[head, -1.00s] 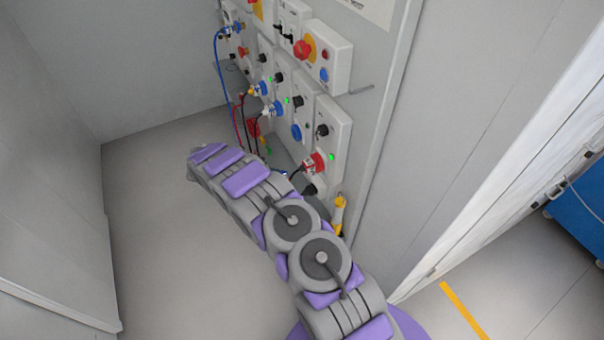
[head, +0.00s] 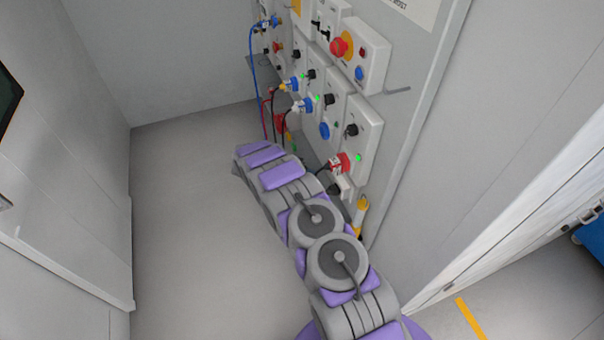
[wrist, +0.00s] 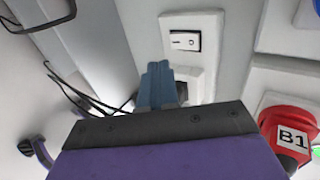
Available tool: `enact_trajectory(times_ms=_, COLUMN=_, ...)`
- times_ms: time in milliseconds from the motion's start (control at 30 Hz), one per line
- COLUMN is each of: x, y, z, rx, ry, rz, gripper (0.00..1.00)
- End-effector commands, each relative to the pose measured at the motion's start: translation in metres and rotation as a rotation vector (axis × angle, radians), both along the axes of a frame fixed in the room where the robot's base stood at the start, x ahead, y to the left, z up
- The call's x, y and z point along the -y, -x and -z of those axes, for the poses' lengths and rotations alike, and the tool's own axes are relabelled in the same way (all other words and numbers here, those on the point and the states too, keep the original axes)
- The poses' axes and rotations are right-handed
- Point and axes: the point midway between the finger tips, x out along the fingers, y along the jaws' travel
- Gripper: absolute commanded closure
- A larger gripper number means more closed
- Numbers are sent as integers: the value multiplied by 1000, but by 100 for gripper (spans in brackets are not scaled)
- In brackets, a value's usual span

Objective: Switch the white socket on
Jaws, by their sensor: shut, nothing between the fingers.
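The white socket (wrist: 192,22) is in the upper middle of the wrist view, on the pale panel. It has a white rocker switch (wrist: 185,41) in a dark frame, with a lower part that my fingers partly cover. My gripper (wrist: 160,82) is shut and empty, its blue-grey fingers just below and left of the rocker. I cannot tell whether the fingertips touch the socket. In the head view my arm reaches towards the panel's lower part, and the gripper is hidden there.
A red plug marked B1 (wrist: 288,132) stands out right of my gripper; the red plug also shows in the head view (head: 338,163). Dark cables (wrist: 85,92) hang at left. Several control boxes (head: 361,140) cover the panel. Floor at left (head: 185,220) is clear.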

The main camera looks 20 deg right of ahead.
Motion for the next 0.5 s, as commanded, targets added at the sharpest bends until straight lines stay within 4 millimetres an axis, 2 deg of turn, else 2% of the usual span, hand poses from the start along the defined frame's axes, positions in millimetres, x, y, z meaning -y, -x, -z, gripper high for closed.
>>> enact_trajectory(times_ms=167, x=29, y=-1, z=22, rx=0, ry=-1, rz=0, gripper=100)
enact_trajectory(times_ms=300, x=49, y=-1, z=23, rx=1, ry=0, rz=1, gripper=100)
enact_trajectory(times_ms=500, x=65, y=-3, z=24, rx=1, ry=1, rz=-2, gripper=100)
